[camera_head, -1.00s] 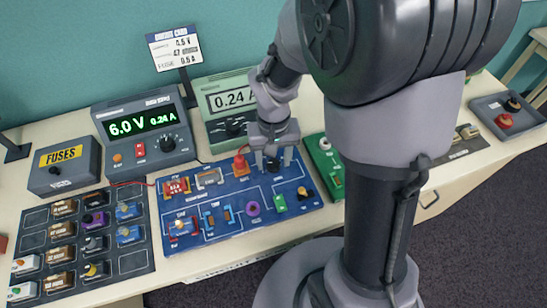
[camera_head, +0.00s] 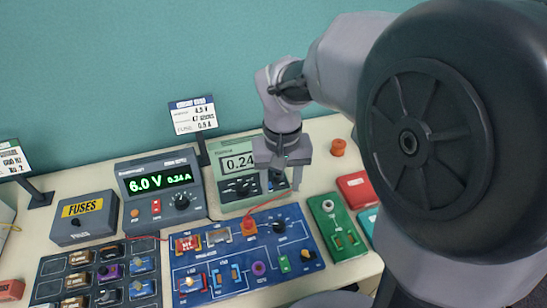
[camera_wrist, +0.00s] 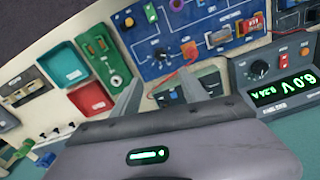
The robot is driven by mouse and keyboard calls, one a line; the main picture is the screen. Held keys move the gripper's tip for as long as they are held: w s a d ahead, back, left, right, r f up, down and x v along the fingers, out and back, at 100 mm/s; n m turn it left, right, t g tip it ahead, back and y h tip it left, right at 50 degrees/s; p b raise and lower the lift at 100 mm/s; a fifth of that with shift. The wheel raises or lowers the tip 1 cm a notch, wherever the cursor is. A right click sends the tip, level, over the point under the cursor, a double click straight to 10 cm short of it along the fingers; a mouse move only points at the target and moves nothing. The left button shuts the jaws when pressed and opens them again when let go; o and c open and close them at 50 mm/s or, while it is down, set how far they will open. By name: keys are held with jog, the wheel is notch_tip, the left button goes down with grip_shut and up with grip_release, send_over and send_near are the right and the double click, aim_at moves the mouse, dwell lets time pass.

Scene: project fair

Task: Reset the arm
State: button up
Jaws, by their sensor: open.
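My gripper (camera_head: 284,181) is open and empty in the head view, raised in front of the green meter (camera_head: 236,163) and above the back edge of the blue circuit board (camera_head: 240,277). In the wrist view my gripper (camera_wrist: 152,99) shows its two fingers spread, with nothing held between them. The blue board (camera_wrist: 178,63) lies beyond the fingers there. My upper arm fills the right side of the head view and hides part of the table.
The power supply (camera_head: 162,186) reads 6.0 V and 0.24 A. A fuse box (camera_head: 85,217), a parts tray (camera_head: 54,268), a green board (camera_head: 337,230) and a red tray (camera_head: 356,190) stand around the blue board.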

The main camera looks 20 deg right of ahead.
dwell(0.4)
jog(key=s+a+r+m+t+y+b, duration=0.1)
jog(key=s+a+r+t+b, duration=0.1)
jog(key=s, duration=0.4)
jog(key=s+a+r+m+t+y+b, duration=0.1)
jog(key=s+a+r+t+b, duration=0.1)
jog(key=s, duration=0.5)
jog(key=shift+t+b, duration=0.45)
jog(key=shift+t, duration=0.45)
jog(key=shift+w, duration=0.1)
